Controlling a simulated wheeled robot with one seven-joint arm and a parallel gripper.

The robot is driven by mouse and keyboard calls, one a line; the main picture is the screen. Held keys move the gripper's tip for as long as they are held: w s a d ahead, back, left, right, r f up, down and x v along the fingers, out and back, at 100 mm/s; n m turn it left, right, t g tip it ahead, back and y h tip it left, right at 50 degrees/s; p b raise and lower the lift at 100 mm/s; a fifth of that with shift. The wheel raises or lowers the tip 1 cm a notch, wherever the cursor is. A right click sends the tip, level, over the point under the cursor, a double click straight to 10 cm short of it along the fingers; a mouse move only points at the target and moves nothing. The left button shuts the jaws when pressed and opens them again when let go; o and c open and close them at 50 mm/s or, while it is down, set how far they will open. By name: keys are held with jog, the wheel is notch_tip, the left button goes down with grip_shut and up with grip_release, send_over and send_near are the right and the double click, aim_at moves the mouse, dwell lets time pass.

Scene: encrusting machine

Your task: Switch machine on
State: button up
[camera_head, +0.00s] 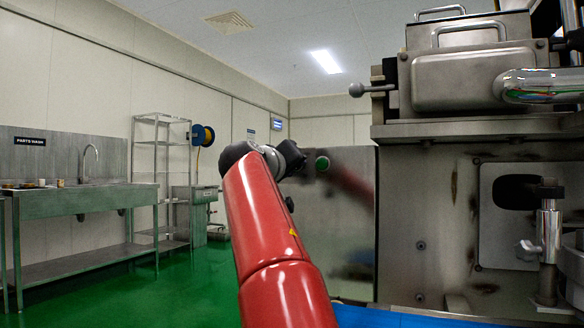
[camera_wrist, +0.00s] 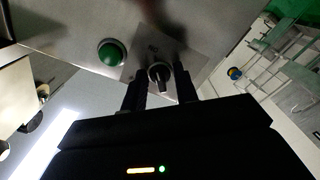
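The machine (camera_head: 430,230) stands at the right in the head view, with a steel panel (camera_head: 345,210) at its left. A round green button (camera_head: 322,163) is on that panel. It also shows in the wrist view (camera_wrist: 111,52). Beside the button, in the wrist view, is a dark rotary switch knob (camera_wrist: 158,74) on a lighter plate. My gripper (camera_wrist: 160,86) points at the panel with its two dark fingers apart, one on each side of the knob. Gaps show between the fingers and the knob. In the head view my arm hides the knob and most of the gripper.
A steel sink table (camera_head: 80,200) stands along the left wall, and a wire shelf rack (camera_head: 160,180) is farther back. A blue surface (camera_head: 380,317) lies low in front of the machine. The green floor (camera_head: 190,285) is clear left of my arm.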

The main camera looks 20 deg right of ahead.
jog(key=b+v, duration=0.2)
jog(key=v, duration=0.5)
jog(key=shift+s+a+b, duration=0.3)
jog(key=shift+a, duration=0.05)
jog(key=shift+r, duration=0.1)
